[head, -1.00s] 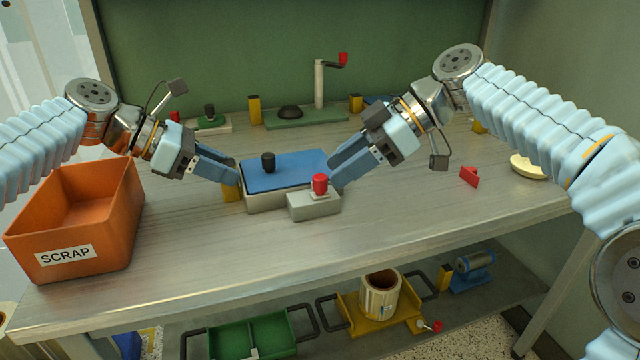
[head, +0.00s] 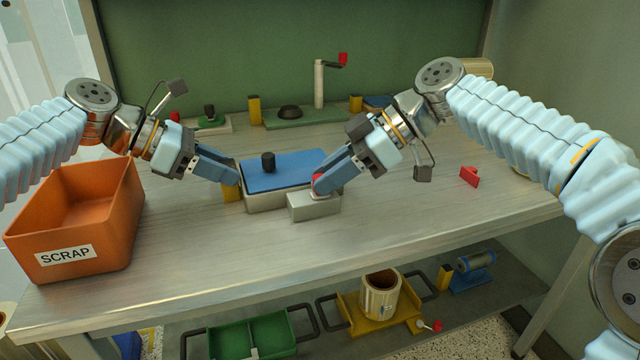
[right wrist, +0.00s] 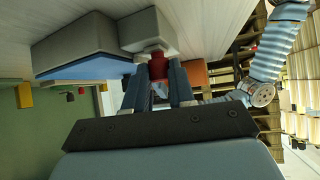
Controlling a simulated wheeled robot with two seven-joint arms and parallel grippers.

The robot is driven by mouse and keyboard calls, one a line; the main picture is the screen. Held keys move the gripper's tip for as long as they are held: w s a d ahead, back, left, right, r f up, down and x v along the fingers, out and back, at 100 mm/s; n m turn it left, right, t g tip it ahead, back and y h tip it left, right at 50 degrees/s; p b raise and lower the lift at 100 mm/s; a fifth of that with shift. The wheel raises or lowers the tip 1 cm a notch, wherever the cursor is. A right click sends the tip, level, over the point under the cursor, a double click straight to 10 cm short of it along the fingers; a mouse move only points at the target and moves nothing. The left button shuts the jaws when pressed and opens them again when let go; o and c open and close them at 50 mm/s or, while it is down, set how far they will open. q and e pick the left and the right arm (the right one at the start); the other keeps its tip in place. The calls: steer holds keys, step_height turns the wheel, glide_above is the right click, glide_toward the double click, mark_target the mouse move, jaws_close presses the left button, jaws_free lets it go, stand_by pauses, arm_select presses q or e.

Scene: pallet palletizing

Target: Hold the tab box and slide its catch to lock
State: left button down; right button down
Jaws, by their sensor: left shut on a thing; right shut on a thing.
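The tab box (head: 262,199) is grey with a blue lid (head: 285,168) and a black knob (head: 268,161), and sits mid-table. At its front right is a grey block (head: 314,207) with a red catch knob (head: 317,178). My right gripper (head: 319,187) is shut on the red knob, mostly hiding it in the head view; the right wrist view shows the knob (right wrist: 158,66) between the fingers. My left gripper (head: 235,179) is shut at the box's left end, on a yellow block (head: 230,192). Whether that block joins the box is unclear.
An orange SCRAP bin (head: 110,255) stands at the front left. A red piece (head: 469,176) lies to the right. A green fixture with a red-handled crank post (head: 319,85) stands at the back. The front middle of the table is clear.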

steer(key=shift+a, duration=0.15)
steer(key=shift+s+a, duration=0.2)
steer(key=shift+a, duration=0.35)
steer(key=shift+s+a, duration=0.15)
steer(key=shift+a, duration=0.35)
steer(key=c, duration=0.9)
jaws_free()
steer(key=shift+o, duration=0.2)
steer(key=shift+d, duration=0.15)
steer(key=v, duration=1.1)
steer(key=shift+d+r, duration=0.25)
steer(key=shift+r, duration=0.05)
